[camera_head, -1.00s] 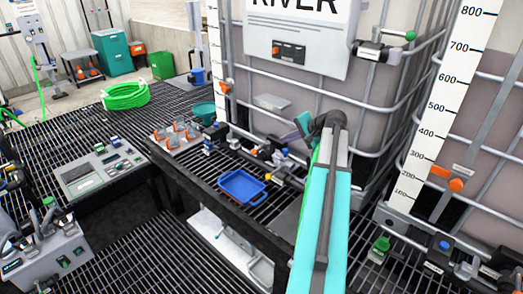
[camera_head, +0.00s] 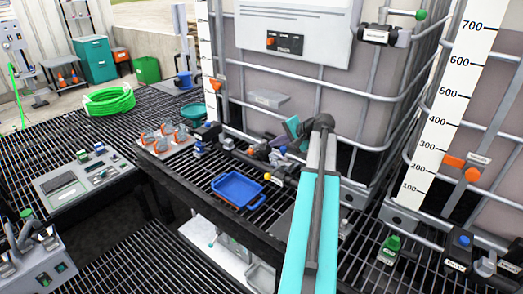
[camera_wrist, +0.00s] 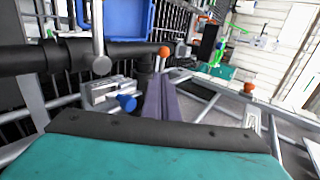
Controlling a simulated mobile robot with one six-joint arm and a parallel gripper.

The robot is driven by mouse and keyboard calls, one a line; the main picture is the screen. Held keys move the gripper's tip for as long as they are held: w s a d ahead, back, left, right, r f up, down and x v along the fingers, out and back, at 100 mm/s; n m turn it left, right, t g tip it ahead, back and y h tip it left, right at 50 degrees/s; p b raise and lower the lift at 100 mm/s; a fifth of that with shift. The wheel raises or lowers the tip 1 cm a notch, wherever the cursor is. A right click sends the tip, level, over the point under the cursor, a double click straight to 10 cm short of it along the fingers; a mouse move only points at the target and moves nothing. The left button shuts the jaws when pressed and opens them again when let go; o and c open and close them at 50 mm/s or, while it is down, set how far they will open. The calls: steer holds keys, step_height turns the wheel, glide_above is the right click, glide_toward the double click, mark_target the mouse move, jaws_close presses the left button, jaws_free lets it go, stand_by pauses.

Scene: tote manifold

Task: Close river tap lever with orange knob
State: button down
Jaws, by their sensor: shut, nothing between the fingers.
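My gripper (camera_wrist: 163,100) shows in the wrist view as two purple fingers, shut and empty, beyond a teal palm. An orange knob (camera_wrist: 165,51) sits just past the fingertips, close to the dark pipework (camera_wrist: 120,52); I see a gap between it and the fingers. A blue knob (camera_wrist: 127,102) on a grey fitting is just left of the fingers. In the head view my gripper (camera_head: 281,146) is low in front of the RIVER tank (camera_head: 290,90), partly hidden by my wrist. A small yellow-orange knob (camera_head: 267,177) shows by the pipework there; its lever is hard to make out.
A blue tray (camera_head: 237,190) lies on the grating in front of the pipework. Tank cage bars (camera_head: 300,84) stand close behind my gripper. Another orange knob (camera_wrist: 249,88) is at the right of the wrist view. A green hose coil (camera_head: 116,100) lies far left.

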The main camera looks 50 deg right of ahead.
steer(key=shift+w+d+f, duration=0.1)
steer(key=p, duration=0.3)
glide_toward(257, 147)
steer(key=w+f, duration=0.1)
steer(key=w+a+f, duration=0.1)
steer(key=w+f, duration=0.1)
steer(key=shift+w+a+f, duration=0.1)
steer(key=shift+a+f, duration=0.1)
steer(key=shift+a, duration=0.2)
steer(key=shift+w+f+p, duration=0.3)
steer(key=shift+w+f, duration=0.2)
steer(key=shift+f, duration=0.05)
